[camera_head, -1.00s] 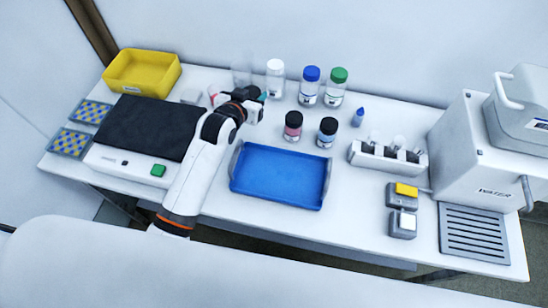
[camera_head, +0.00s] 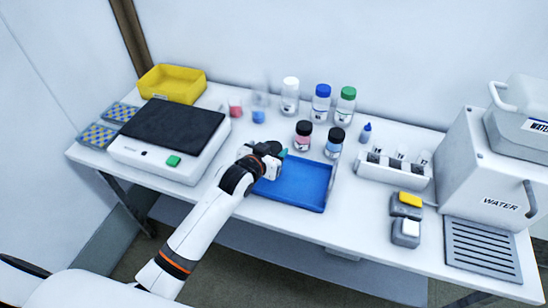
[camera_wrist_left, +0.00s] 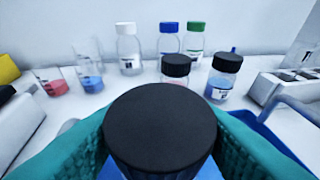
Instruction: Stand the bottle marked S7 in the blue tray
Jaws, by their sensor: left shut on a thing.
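The blue tray (camera_head: 312,200) lies on the bench, and part of its rim shows at the right in the wrist view (camera_wrist_left: 270,142). My left gripper (camera_head: 275,162) is over the tray's back left part. Its teal fingers are shut on a black-capped bottle (camera_wrist_left: 160,128), seen from above with its cap toward the camera. The arm and gripper hide this bottle in the head view. No label on it shows, so I cannot read S7 or tell whether its base touches the tray. My right gripper is not in view.
Two black-capped bottles, pink (camera_head: 303,136) and blue (camera_head: 334,143), stand just behind the tray. White (camera_head: 290,96), blue (camera_head: 321,104) and green (camera_head: 345,106) capped bottles stand farther back. A balance (camera_head: 172,135) is left and a vial rack (camera_head: 393,170) right of the tray.

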